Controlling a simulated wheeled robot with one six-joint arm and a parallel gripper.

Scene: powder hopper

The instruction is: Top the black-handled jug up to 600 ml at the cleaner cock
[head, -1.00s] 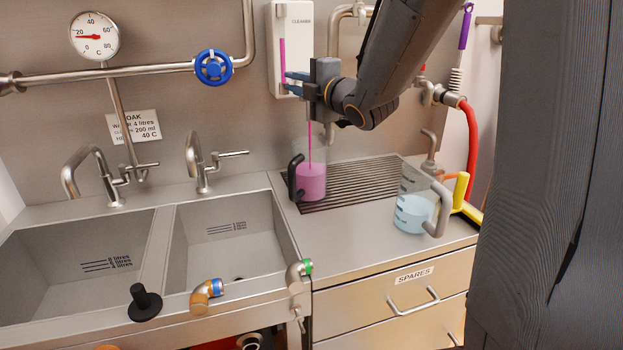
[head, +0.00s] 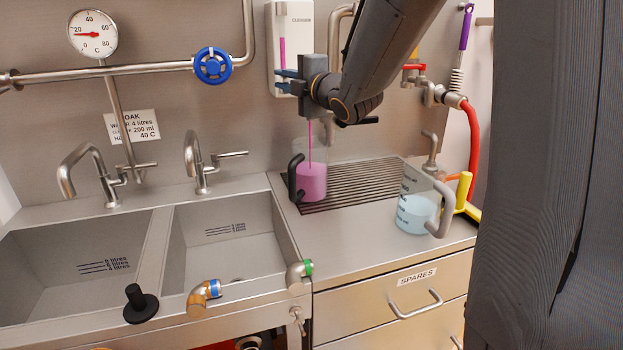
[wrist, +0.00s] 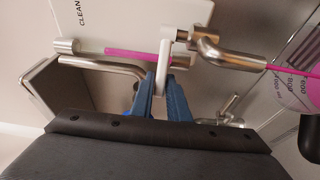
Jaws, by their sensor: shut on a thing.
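The black-handled jug (head: 311,183) stands upright at the left end of the ribbed drainer, partly filled with pink liquid. A thin pink stream falls into it from above. In the wrist view the jug (wrist: 290,88) is cut off at the right edge; its scale shows, but I cannot read the level against it. The white cleaner dispenser (head: 293,38) with a pink sight tube is on the back wall. My gripper (head: 287,82), with blue fingers, is at its foot. In the wrist view my gripper (wrist: 160,92) is shut on the pale cock lever (wrist: 163,63), beside the metal spout (wrist: 228,55).
A grey-handled jug (head: 416,212) of pale blue liquid stands right of the drainer (head: 365,183), near a yellow-handled tool (head: 463,192). Two sinks (head: 80,258) with taps lie left. A red hose (head: 472,140) hangs at the right.

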